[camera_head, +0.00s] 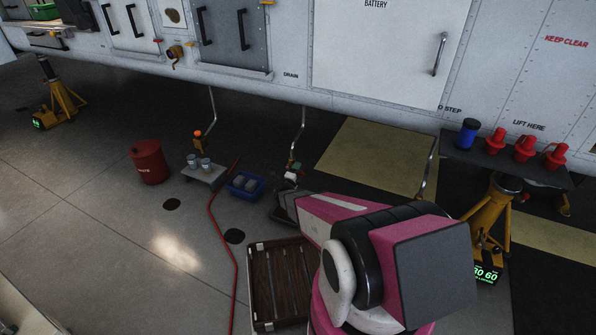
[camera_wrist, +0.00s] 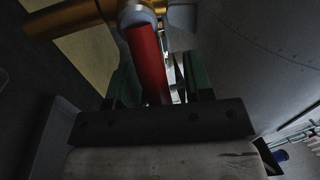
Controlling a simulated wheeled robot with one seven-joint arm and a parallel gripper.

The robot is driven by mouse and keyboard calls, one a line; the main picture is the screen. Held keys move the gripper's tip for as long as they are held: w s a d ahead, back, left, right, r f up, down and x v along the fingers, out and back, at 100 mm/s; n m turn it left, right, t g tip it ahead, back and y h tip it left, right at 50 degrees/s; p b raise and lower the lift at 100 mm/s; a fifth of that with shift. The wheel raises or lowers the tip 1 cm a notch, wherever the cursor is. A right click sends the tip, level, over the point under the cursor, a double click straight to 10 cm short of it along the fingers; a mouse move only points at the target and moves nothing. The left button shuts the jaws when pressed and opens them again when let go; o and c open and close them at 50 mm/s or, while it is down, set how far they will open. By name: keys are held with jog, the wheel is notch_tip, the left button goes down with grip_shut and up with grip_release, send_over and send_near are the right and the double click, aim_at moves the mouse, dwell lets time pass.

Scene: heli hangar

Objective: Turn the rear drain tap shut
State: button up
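A drain tap (camera_head: 293,169) hangs at the foot of a thin bent pipe (camera_head: 303,125) under the hull, mostly hidden by my gripper and too small to read in the head view. In the wrist view a brass tap body (camera_wrist: 80,17) runs across the top, with a red lever handle (camera_wrist: 148,62) pointing down towards my palm. My gripper (camera_wrist: 160,75) has its green fingers apart, one on each side of the red handle. The left finger is close to the handle; a gap shows at the right finger. My gripper's end in the head view (camera_head: 285,200) is just below the tap.
Another pipe with an orange tap (camera_head: 199,142) stands left, above a small platform with cups (camera_head: 205,176). A blue bin (camera_head: 245,185), red drum (camera_head: 148,162), wooden crate (camera_head: 280,285) and red hose (camera_head: 222,235) are on the floor. A yellow jack (camera_head: 490,215) stands right.

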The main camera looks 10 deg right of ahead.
dwell(0.3)
jog(key=v, duration=0.7)
jog(key=shift+s, duration=0.15)
jog(key=shift+a, duration=0.15)
jog(key=s+d+r+m+g+y, duration=0.1)
jog(key=s+d+r+m+g, duration=0.55)
jog(key=m, duration=0.95)
jog(key=s+d+r+m+g+y, duration=0.1)
jog(key=s+d+r+m+g, duration=0.3)
jog(key=s+r+m+g, duration=0.8)
jog(key=s+a+r+m+t+y, duration=0.1)
jog(key=s+a+r+m+y, duration=0.1)
jog(key=m, duration=0.7)
jog(key=s+a+r+m+t+y, duration=0.1)
jog(key=s+a+m+y, duration=0.3)
jog(key=m, duration=0.6)
jog(key=a+y, duration=0.2)
jog(key=y, duration=0.1)
jog(key=shift+s+a+r+y, duration=0.15)
jog(key=shift+a+r+y, duration=0.15)
jog(key=shift+r+y, duration=0.1)
